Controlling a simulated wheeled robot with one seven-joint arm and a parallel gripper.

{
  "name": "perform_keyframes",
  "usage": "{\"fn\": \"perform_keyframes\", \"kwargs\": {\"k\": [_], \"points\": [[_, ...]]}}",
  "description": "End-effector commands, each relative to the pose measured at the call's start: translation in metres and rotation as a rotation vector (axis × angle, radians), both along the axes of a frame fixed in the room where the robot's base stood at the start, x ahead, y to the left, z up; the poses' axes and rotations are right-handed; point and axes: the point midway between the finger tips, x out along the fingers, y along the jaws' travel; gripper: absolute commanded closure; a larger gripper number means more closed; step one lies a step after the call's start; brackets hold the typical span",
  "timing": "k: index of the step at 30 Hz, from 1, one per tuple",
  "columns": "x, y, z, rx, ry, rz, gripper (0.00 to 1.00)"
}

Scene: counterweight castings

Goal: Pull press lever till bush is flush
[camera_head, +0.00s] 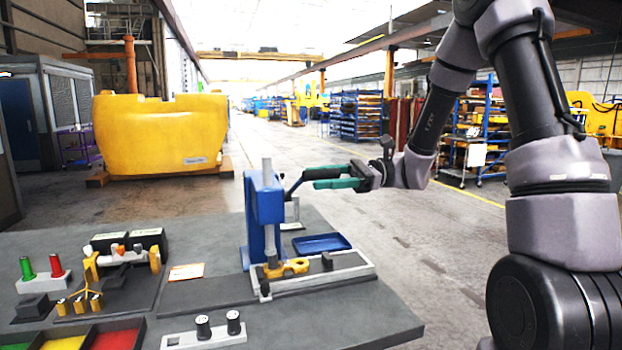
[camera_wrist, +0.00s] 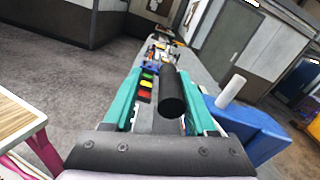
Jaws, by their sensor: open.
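The blue press (camera_head: 264,215) stands on the grey table, with a pale upright ram (camera_head: 267,170) at its top. Its dark lever (camera_head: 293,187) slants up to the right towards my gripper (camera_head: 316,179). In the wrist view, the black lever grip (camera_wrist: 172,95) lies between the green fingers of my gripper (camera_wrist: 160,76). The fingers are open on either side of it; contact is unclear. The blue press also shows at the right (camera_wrist: 250,125). A yellow casting (camera_head: 287,267) lies on the press base below the ram. The bush and its seating are too small to tell.
A blue tray (camera_head: 321,244) lies behind the press base (camera_head: 325,275). Left of the press are a yellow fixture (camera_head: 92,268), green and red pegs, and coloured bins (camera_head: 115,338). A white block with two black knobs (camera_head: 204,338) stands in front. Open floor lies right of the table.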

Motion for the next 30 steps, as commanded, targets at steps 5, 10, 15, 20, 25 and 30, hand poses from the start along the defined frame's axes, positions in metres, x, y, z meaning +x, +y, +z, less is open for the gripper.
{"fn": "perform_keyframes", "kwargs": {"k": [5,10,15,20,25,30], "points": [[0.015,-0.045,-0.003,-0.008,-0.001,-0.023,0.41],[0.020,-0.069,-0.001,-0.004,-0.001,-0.019,0.41],[0.022,-0.078,0.000,-0.001,-0.002,-0.016,0.41],[0.022,-0.079,0.000,-0.001,-0.003,-0.014,0.41],[0.021,-0.078,0.001,-0.006,-0.008,-0.012,0.41],[-0.003,-0.077,0.006,-0.118,-0.106,0.041,0.41]]}}
